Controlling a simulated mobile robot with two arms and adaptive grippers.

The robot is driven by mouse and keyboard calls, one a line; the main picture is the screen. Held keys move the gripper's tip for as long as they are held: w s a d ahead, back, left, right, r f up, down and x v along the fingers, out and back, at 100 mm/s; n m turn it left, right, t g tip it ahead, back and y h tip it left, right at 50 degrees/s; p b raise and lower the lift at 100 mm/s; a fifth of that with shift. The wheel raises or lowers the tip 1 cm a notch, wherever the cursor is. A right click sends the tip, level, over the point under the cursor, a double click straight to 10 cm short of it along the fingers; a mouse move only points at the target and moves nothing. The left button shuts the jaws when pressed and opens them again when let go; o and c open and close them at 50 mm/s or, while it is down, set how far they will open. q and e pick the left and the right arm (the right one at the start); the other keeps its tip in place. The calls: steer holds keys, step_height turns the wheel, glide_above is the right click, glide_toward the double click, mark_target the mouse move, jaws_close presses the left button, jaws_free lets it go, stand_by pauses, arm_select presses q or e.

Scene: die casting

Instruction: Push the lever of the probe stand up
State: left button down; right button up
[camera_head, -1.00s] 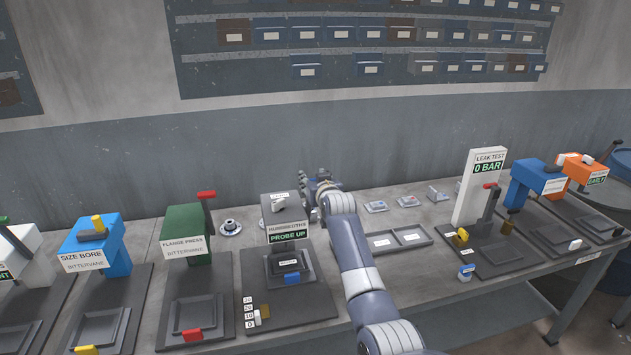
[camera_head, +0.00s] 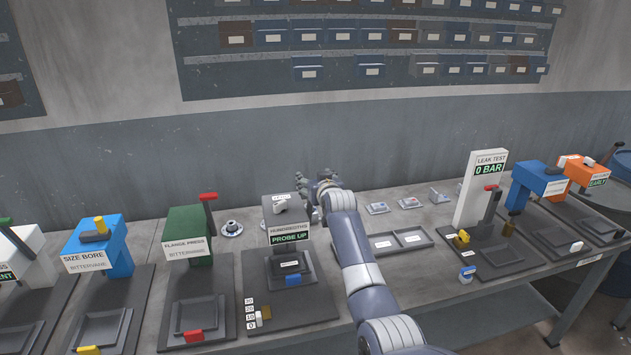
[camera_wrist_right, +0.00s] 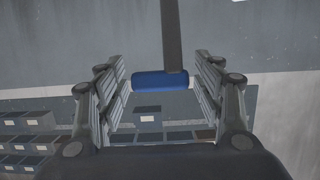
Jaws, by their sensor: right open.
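The probe stand (camera_head: 283,215) is a dark grey post on a dark base, with a sign reading "HUNDREDTHS" and a green-lettered display (camera_head: 289,237) reading "PROBE UP". My right gripper (camera_head: 304,186) is behind and to the right of the stand's top, with my arm reaching over the bench. In the right wrist view my right gripper (camera_wrist_right: 160,92) is open. A blue cylindrical handle (camera_wrist_right: 160,79) on a dark rod (camera_wrist_right: 171,35) lies between its spread fingers, not clamped. It appears to be the lever; the head view does not show it clearly. My left gripper is out of view.
A flange press (camera_head: 187,235) stands left of the probe stand. A two-part tray (camera_head: 378,254) lies right of it, beside my forearm. A leak test stand (camera_head: 480,190) is farther right. Wall shelves (camera_head: 300,50) with bins are behind the bench.

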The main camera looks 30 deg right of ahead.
steer(key=v, duration=1.2)
stand_by(0.6)
